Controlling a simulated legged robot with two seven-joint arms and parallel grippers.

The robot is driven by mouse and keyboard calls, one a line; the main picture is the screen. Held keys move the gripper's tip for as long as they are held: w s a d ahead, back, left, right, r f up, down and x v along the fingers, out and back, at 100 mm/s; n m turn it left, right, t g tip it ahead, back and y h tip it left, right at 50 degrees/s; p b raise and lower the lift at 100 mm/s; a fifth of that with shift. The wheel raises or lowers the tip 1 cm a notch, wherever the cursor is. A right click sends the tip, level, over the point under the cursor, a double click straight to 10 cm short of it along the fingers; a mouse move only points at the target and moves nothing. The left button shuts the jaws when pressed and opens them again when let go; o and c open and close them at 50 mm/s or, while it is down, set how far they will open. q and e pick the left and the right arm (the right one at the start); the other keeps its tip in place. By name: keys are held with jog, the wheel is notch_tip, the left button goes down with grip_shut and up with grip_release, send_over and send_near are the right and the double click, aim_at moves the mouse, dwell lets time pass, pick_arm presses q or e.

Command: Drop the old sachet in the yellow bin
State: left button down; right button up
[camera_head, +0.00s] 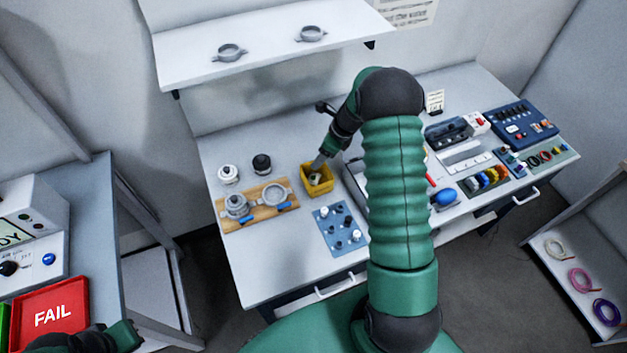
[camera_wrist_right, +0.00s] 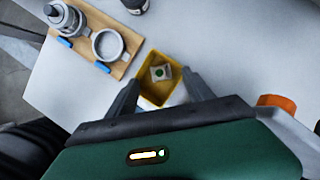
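The yellow bin (camera_head: 318,187) stands on the white bench near its middle; the right wrist view shows it (camera_wrist_right: 151,92) from above. The sachet (camera_wrist_right: 161,73), a small pale square with a green dot, lies inside the bin in that view. It is a small pale patch (camera_head: 316,178) in the head view. My right gripper (camera_head: 320,161) is over the bin. In the wrist view its two fingers (camera_wrist_right: 160,86) are spread, with nothing between them. My left gripper (camera_head: 130,338) is at the lower left, by the red FAIL tray; its fingers are unclear.
A wooden board (camera_head: 262,213) with metal housings is left of the bin. A blue mat (camera_head: 341,242) with small parts lies in front of it. A white shelf (camera_head: 265,45) hangs above. The red FAIL tray (camera_head: 27,328) is on the left table. Bare bench lies front left.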

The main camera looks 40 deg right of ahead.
pick_arm(q)
jog(key=shift+s+d+f+b, duration=0.1)
jog(key=shift+d+f+b, duration=0.05)
jog(key=shift+d+b, duration=0.15)
jog(key=shift+s+d+f+b, duration=0.1)
jog(key=shift+d+f+b, duration=0.05)
jog(key=shift+d, duration=0.25)
pick_arm(e)
jog(key=d+v, duration=0.1)
jog(key=v, duration=1.6)
jog(key=shift+s+d+f, duration=0.15)
jog(key=shift+d+f, duration=0.1)
jog(key=shift+d, duration=0.1)
pick_arm(q)
jog(key=shift+a, duration=0.2)
pick_arm(e)
jog(key=shift+a, duration=0.2)
